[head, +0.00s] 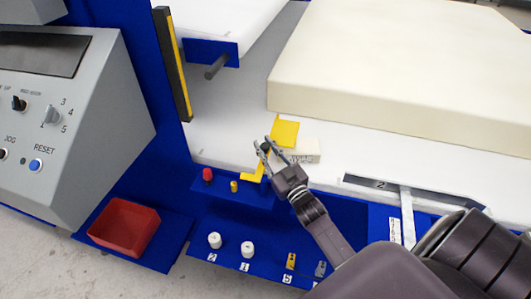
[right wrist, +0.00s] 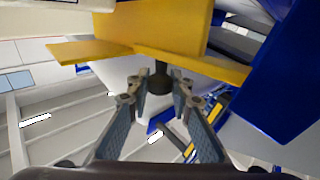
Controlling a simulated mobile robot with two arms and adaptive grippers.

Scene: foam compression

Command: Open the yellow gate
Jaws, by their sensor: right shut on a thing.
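The yellow gate (head: 285,132) stands at the near edge of the white bed, above the blue front panel. It also fills the top of the right wrist view (right wrist: 165,28) as yellow plates. A dark round knob (right wrist: 160,82) sticks out from it. My right gripper (head: 266,148) is at the gate, its fingers on either side of the knob and closed on it. In the right wrist view the fingers (right wrist: 160,95) point at the knob. The contact is partly hidden in the head view. My left gripper is not in view.
A large cream foam block (head: 400,70) lies on the white bed (head: 225,120). A red button (head: 207,175) and a small yellow peg (head: 234,186) are left of the gripper. A red bin (head: 125,222) and grey control panel (head: 60,110) are at left. Several small numbered parts sit on the lower blue shelf (head: 225,262).

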